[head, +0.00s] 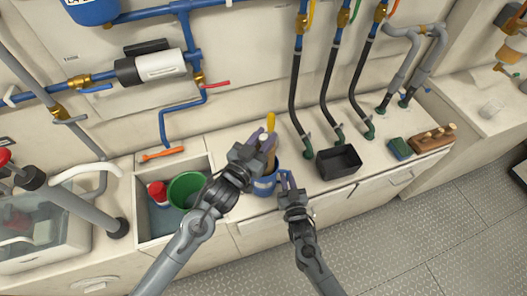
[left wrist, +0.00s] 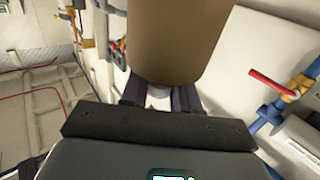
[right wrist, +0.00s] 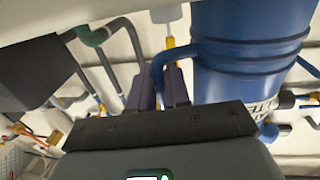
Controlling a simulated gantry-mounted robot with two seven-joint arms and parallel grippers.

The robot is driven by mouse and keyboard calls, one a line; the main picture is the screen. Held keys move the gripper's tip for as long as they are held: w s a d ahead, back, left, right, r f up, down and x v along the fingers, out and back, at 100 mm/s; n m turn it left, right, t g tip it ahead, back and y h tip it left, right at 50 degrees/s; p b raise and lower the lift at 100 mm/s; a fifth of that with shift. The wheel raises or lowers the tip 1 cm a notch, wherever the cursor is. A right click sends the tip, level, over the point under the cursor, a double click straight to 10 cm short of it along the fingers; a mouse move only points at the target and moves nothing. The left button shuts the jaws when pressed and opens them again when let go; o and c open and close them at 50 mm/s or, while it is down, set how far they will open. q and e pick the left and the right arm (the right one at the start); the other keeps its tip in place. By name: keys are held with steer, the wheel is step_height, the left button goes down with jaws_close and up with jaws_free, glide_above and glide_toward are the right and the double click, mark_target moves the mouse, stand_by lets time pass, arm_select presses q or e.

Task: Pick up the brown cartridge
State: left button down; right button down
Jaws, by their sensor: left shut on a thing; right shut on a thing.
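The brown cartridge (head: 271,160) stands over the blue cup-like housing (head: 265,186) on the counter. I cannot tell whether its lower end is inside. My left gripper (head: 262,146) is shut on the cartridge near its upper end. In the left wrist view the cartridge (left wrist: 180,40) is a wide brown cylinder between the fingers. My right gripper (head: 286,182) is shut on the handle at the right side of the blue housing. In the right wrist view the ribbed blue housing (right wrist: 245,80) stands beside the fingers (right wrist: 172,88).
A sink basin (head: 145,215) with a green bucket (head: 187,190) and a red-capped container (head: 158,194) lies to the left. A black bin (head: 339,163) and several black hoses stand to the right. A yellow-handled thing (head: 271,121) rises behind my left gripper.

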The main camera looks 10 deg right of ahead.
arm_select(q)
step_height(320, 180, up, 18)
stand_by(0.3)
steer(key=shift+f, duration=0.15)
arm_select(e)
steer(key=c, duration=1)
jaws_free()
